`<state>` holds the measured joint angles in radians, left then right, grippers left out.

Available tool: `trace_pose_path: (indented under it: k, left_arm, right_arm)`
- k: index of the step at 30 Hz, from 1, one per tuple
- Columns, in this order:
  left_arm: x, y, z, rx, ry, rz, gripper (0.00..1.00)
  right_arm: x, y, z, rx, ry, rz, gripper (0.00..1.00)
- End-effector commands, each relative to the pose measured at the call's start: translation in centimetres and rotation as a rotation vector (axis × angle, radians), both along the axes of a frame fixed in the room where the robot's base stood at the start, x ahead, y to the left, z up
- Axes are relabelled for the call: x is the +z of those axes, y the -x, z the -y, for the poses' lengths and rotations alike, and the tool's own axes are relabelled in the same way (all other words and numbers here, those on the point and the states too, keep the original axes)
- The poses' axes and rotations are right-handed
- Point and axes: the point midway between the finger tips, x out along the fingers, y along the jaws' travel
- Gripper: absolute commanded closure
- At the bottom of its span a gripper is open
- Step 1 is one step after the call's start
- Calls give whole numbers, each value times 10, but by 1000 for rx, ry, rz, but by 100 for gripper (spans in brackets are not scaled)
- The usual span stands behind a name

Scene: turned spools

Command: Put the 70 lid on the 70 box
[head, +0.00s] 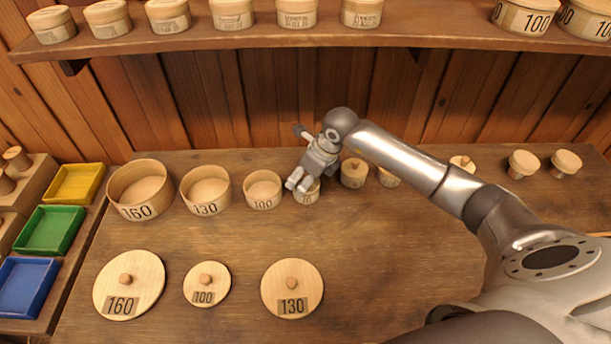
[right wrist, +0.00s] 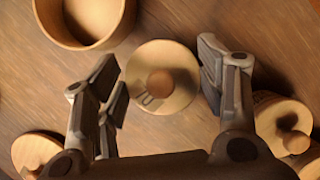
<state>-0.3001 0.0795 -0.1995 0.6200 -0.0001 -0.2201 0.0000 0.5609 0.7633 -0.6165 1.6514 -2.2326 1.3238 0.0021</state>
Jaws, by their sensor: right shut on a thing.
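The 70 box (head: 307,198) stands at the right end of a row of open boxes, partly covered by my right gripper (head: 297,183). In the right wrist view, the round 70 lid (right wrist: 177,62) with its knob lies between the fingers of my right gripper (right wrist: 160,85). The gripper is shut on the lid, with one finger on each side. The lid is over the 70 box and hides its opening; whether it is seated or just above cannot be told. My left gripper is not in view.
The 100 box (head: 263,190), 130 box (head: 206,190) and 160 box (head: 140,190) stand left. Their lids lie in front: 160 lid (head: 129,285), 100 lid (head: 206,284), 130 lid (head: 292,288). A lidded box (head: 353,173) stands close right. A shelf (head: 240,40) overhangs behind.

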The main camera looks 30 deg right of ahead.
Motion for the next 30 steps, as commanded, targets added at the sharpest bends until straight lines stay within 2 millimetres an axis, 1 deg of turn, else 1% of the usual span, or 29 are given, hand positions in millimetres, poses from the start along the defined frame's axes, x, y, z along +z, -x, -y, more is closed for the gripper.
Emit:
trace_pose_path:
  k: [5,6,11,19,21,22,30]
  left_arm:
    - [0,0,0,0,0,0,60]
    - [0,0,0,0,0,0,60]
    - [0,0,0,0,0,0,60]
    - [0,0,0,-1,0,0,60]
    - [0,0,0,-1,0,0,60]
    - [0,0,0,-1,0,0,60]
    - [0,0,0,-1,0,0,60]
  right_arm:
    - [0,0,0,0,0,0,51]
    - [0,0,0,0,0,0,32]
    - [0,0,0,0,0,0,12]
    - [0,0,0,0,0,0,11]
    - [0,0,0,0,0,0,2]
    - [0,0,0,0,0,0,0]
    - [0,0,0,0,0,0,0]
